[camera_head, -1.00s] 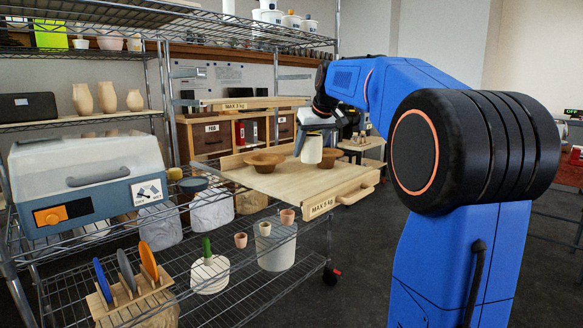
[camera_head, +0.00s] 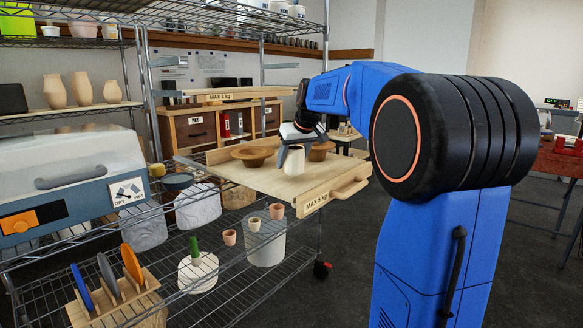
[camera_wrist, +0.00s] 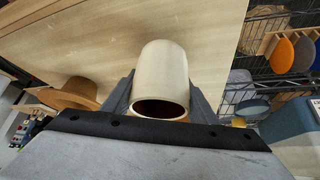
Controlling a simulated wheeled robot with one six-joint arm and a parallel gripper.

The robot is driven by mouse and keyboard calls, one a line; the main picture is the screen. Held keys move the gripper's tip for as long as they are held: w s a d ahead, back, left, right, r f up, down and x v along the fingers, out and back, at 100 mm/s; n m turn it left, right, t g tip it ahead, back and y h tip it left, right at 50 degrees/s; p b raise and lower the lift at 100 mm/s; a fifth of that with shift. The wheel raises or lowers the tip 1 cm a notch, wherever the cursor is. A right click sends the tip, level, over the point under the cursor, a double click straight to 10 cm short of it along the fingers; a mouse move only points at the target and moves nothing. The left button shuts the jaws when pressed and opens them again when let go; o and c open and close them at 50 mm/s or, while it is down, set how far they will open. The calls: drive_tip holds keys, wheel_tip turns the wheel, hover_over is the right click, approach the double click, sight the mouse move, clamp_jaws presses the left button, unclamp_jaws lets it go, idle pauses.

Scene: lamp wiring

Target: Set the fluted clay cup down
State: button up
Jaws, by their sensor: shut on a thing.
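The cup (camera_head: 295,161) is a pale cream cylinder; I cannot make out fluting on it. It stands roughly upright over the pull-out wooden board (camera_head: 262,183), in front of two brown bowls. My gripper (camera_head: 297,142) is shut on it from above. In the wrist view the cup (camera_wrist: 163,70) sits between the two grey fingers of my gripper (camera_wrist: 160,95), its dark open mouth toward the camera. The board (camera_wrist: 110,40) lies beyond it. I cannot tell whether the cup's base touches the board.
A brown bowl (camera_head: 254,152) is left of the cup and another (camera_head: 320,151) is behind it to the right. The board's front part is bare up to its handle (camera_head: 348,187). Small pots (camera_head: 254,224) stand on the wire shelf below.

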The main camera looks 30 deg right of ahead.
drive_tip(key=shift+f, duration=1.2)
drive_tip(key=shift+f, duration=0.1)
drive_tip(key=o, duration=1.3)
drive_tip(key=shift+c, duration=0.2)
drive_tip(key=v, duration=1.2)
